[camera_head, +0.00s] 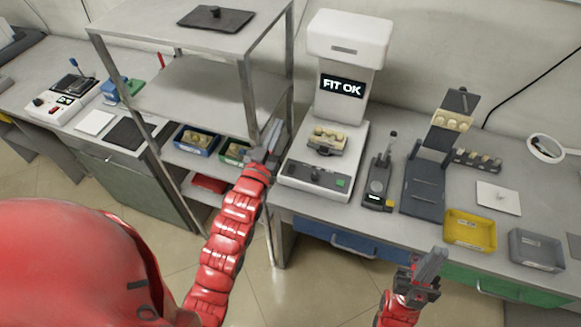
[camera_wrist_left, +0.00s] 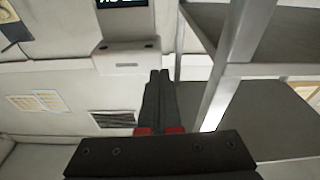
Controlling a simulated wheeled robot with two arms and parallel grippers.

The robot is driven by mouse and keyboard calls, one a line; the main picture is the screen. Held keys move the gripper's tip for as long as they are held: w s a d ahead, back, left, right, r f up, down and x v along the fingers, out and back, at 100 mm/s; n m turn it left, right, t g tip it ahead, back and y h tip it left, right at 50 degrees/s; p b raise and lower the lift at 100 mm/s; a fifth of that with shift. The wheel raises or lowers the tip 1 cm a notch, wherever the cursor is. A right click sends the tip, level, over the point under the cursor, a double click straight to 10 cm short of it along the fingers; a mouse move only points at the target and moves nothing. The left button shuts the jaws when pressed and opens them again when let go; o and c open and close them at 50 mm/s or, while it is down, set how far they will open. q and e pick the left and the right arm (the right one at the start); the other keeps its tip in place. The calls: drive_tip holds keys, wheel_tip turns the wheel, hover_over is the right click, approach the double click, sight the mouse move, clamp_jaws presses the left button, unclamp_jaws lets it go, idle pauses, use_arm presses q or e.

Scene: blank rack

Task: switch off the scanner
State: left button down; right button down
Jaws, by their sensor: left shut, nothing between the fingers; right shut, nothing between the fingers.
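The scanner (camera_head: 347,105) is a tall white machine on the bench, with a lit screen (camera_head: 342,86) reading "FIT OK". Its base has a dark knob (camera_head: 316,175) and a green button (camera_head: 341,183) on the front. A beige part in a dark holder (camera_head: 326,140) sits on the base. My left gripper (camera_head: 272,136) is shut and empty, just left of the scanner base, beside the rack post. In the left wrist view, its closed fingers (camera_wrist_left: 160,92) show near the scanner's white head (camera_wrist_left: 128,62). My right gripper (camera_head: 431,262) is shut and empty in front of the bench.
A metal rack (camera_head: 185,88) stands close left of my left gripper, with bins on its lower shelf. Right of the scanner are a small black device with a lever (camera_head: 377,183), a dark stand (camera_head: 424,185), a yellow bin (camera_head: 470,230) and a grey bin (camera_head: 537,250).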

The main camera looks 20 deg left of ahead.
use_arm(q)
drive_tip(key=s+d+f+m+g+p, duration=0.1)
drive_tip(key=s+d+f+g+p, duration=0.1)
drive_tip(key=s+f+g, duration=0.3)
wheel_tip(320, 180, down, 4)
drive_tip(key=g, duration=0.4)
drive_tip(key=shift+s, duration=0.25)
drive_tip(key=shift+w+f, duration=0.1)
drive_tip(key=p, duration=0.4)
hover_over(290, 172)
drive_tip(key=f, duration=0.3)
drive_tip(key=s+f, duration=0.1)
drive_tip(key=f, duration=0.1)
drive_tip(key=shift+f, duration=0.25)
drive_tip(key=shift+w+f+p, duration=0.25)
drive_tip(key=shift+f+p, duration=0.45)
drive_tip(key=shift+f, duration=0.3)
drive_tip(key=shift+w+f+p, duration=0.2)
drive_tip(key=shift+f+p, duration=0.2)
drive_tip(key=shift+f, duration=0.7)
